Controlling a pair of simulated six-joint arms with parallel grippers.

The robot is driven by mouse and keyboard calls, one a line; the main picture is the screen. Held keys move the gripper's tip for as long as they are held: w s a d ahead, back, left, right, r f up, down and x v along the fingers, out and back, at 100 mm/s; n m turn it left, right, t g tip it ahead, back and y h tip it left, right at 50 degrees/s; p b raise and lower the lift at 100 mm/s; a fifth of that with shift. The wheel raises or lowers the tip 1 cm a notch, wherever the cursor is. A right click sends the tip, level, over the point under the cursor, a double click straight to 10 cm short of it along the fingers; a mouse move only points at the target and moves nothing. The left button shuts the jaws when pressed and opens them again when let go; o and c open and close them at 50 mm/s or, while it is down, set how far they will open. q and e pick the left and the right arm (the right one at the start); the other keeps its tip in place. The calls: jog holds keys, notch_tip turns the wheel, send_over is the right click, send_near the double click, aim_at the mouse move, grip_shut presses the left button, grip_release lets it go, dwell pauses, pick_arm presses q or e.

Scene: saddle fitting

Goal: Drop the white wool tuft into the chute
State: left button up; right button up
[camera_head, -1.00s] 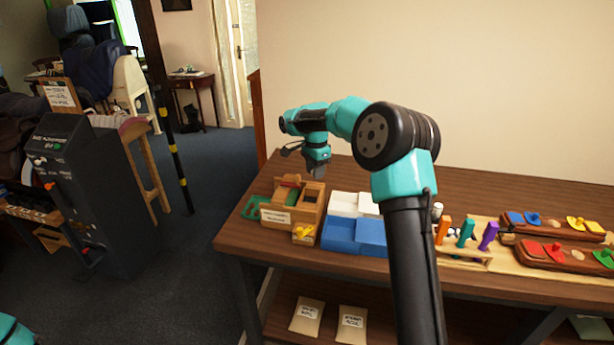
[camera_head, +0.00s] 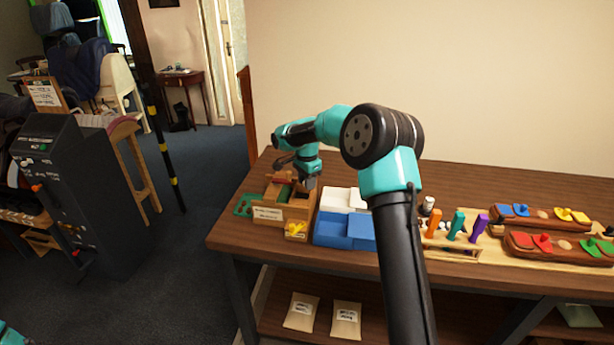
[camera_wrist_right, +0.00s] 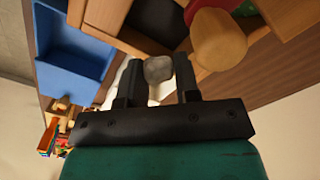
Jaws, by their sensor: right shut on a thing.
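My right gripper (camera_head: 309,183) hangs over the right part of a labelled wooden box (camera_head: 269,214) on the bench, which looks like the chute. In the right wrist view the same gripper (camera_wrist_right: 159,70) is shut on a small pale grey-white lump, the wool tuft (camera_wrist_right: 158,69). The tuft sits between the two dark fingertips. A dark square opening (camera_wrist_right: 157,20) in the wood lies just beyond the fingertips in that view. The tuft is too small to make out in the head view. My left gripper is out of view.
Right of the wooden box are a blue tray (camera_head: 331,229) and white lids (camera_head: 336,199). A yellow piece (camera_head: 294,229) sits at the box's front. A rack with coloured handles (camera_head: 458,225) stands farther right. The bench behind is clear.

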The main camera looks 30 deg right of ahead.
jog(key=shift+f, duration=0.1)
jog(key=o, duration=1)
jog(key=shift+c, duration=0.2)
notch_tip(320, 180, up, 17)
jog(key=shift+r, duration=0.2)
dwell(0.7)
